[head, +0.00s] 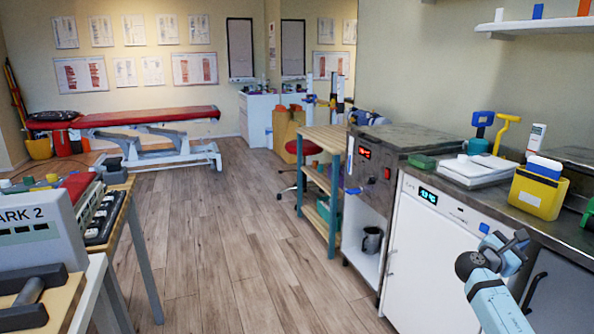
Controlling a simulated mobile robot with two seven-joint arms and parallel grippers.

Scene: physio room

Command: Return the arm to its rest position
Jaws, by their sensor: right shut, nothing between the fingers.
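My right arm comes in from the bottom right corner, in front of the white cabinet with a display. Its dark right gripper (514,241) is raised near the front edge of the dark counter (455,176). The gripper is shut with nothing between its fingers, and it appears apart from the counter. My left gripper is not in view.
The yellow container (537,192), white stack (480,169) and green item (422,161) are on the counter. A wooden shelf unit (325,137) stands beyond it. A table with a grey machine (35,235) is at left. The wooden floor (225,230) between is clear.

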